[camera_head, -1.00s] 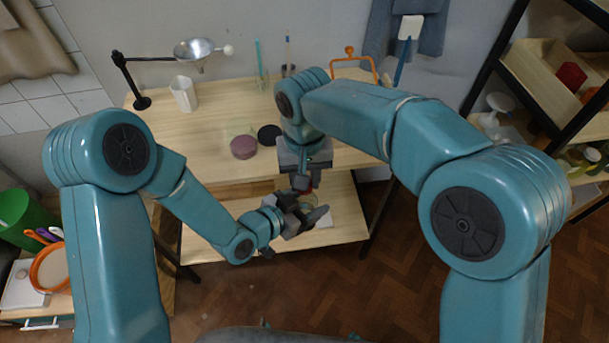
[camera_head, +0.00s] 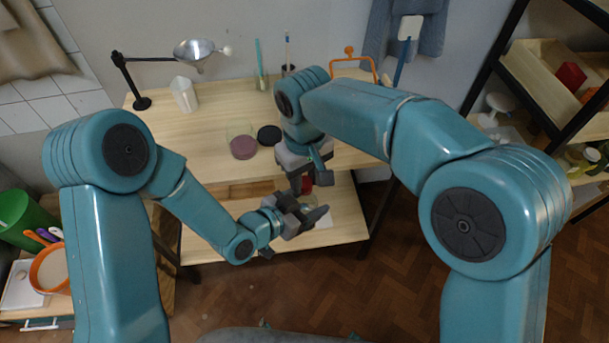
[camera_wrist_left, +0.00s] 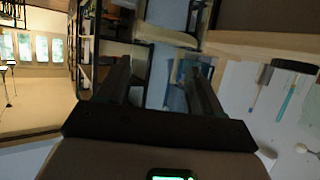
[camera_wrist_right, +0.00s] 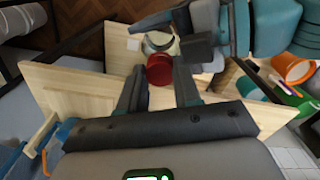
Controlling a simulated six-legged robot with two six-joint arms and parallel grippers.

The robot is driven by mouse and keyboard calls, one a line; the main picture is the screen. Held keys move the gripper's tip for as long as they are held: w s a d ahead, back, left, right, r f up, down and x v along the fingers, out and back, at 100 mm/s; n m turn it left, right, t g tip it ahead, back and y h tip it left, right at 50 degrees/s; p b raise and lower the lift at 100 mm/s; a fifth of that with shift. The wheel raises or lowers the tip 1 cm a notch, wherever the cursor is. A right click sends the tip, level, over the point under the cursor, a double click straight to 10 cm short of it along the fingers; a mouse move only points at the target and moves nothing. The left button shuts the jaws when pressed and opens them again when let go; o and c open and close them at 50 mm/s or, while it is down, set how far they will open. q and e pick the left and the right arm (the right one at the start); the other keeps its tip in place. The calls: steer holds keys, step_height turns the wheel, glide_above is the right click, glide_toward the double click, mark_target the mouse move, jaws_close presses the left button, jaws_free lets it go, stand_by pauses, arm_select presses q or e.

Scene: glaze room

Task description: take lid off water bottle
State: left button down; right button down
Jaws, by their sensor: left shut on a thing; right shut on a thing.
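The water bottle (camera_wrist_right: 160,42) is pale and mostly hidden; in the right wrist view it shows beyond its red lid (camera_wrist_right: 159,70). My left gripper (camera_head: 312,214) is shut on the bottle, above the lower shelf. My right gripper (camera_head: 302,186) is just above it, pointing down, and its fingers (camera_wrist_right: 160,76) are shut on the red lid from both sides. The lid lines up with the bottle's mouth; I cannot tell whether they touch. In the left wrist view my left fingers (camera_wrist_left: 160,82) are dark and the bottle is not clear.
A wooden two-level table (camera_head: 205,128) stands ahead. A dark shelf rack (camera_head: 495,60) is at right, a green bin (camera_head: 22,218) at left.

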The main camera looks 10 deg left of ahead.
steer(key=shift+r, duration=1)
